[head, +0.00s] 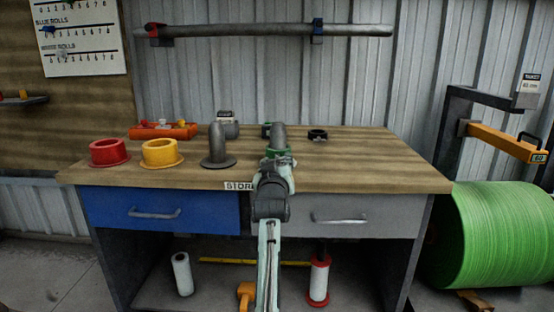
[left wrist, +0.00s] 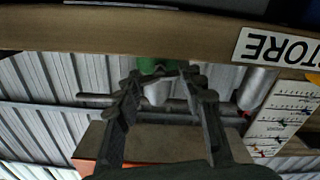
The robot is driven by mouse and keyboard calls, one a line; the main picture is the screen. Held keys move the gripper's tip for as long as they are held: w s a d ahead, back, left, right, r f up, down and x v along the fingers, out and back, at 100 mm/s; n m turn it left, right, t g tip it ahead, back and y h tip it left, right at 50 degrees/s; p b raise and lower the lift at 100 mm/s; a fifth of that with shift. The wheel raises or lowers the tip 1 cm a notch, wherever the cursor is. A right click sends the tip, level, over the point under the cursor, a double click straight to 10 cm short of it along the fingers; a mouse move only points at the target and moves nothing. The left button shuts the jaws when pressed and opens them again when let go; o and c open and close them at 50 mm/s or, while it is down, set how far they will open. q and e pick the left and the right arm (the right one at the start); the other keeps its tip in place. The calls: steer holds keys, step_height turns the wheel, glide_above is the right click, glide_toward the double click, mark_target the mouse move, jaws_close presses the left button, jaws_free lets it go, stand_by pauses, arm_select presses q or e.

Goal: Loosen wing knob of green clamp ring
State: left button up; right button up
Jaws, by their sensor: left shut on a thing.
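The green clamp ring (head: 279,153) sits around an upright grey post (head: 278,135) near the front of the workbench top. My left gripper (head: 275,168) reaches in from below and is at the ring's near side, hiding much of it. In the left wrist view a green part (left wrist: 158,63) shows just past my fingertips (left wrist: 162,76). The fingertips are drawn close together, shut on the wing knob, which is mostly hidden between them. My right gripper is in neither view.
Red (head: 109,152) and yellow (head: 160,153) flanged collars and a grey flanged post (head: 217,148) stand left on the workbench (head: 370,172). A black ring (head: 317,135) lies right. A green roll (head: 492,235) stands beside the bench. The bench top's right side is clear.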

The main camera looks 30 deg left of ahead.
arm_select(q)
steer(key=shift+n+p, duration=0.3)
steer(key=shift+n, duration=0.4)
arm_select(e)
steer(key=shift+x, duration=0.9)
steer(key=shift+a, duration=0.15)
arm_select(q)
steer(key=o, duration=1.2)
steer(key=shift+c, duration=0.2)
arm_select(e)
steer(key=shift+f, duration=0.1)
arm_select(q)
step_height(320, 180, up, 10)
steer(key=shift+r, duration=0.1)
steer(key=shift+s, duration=0.1)
